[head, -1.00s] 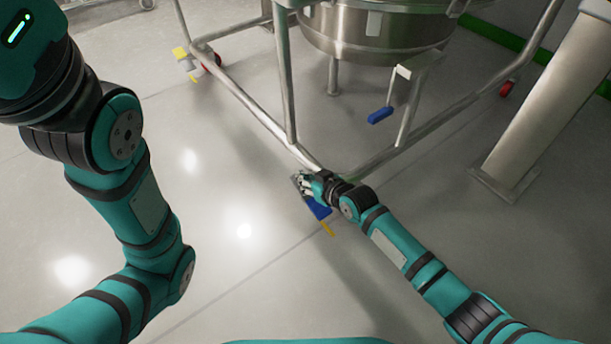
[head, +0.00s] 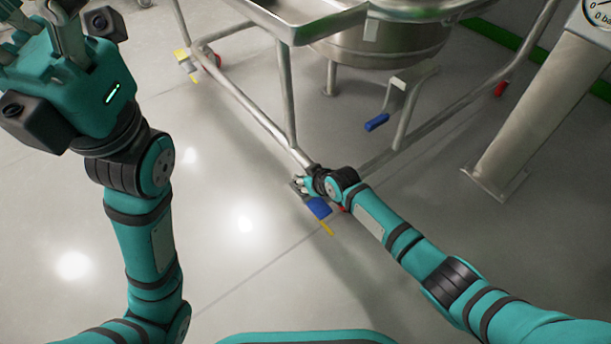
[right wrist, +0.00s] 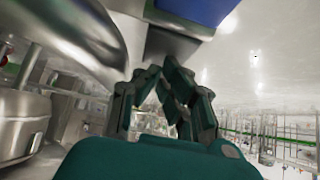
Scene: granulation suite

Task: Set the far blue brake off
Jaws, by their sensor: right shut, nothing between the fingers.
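A blue brake pedal (head: 318,207) sits on the caster at the near corner of the steel frame, with a yellow tab (head: 326,229) below it. My right gripper (head: 300,187) is beside this caster, just above and left of the pedal. In the right wrist view the right gripper's fingers (right wrist: 170,95) are shut and empty, under a grey metal part; a blue block (right wrist: 195,8) shows above them. Contact cannot be told. My left gripper (head: 38,32) is raised at the top left, fingers apart, tips partly cut off, away from the frame.
The steel frame (head: 245,98) carries a tray and stands around a round vessel (head: 385,45). Another caster with a yellow tab (head: 181,54) is at the back left. A post (head: 535,120) stands right. The left floor is clear.

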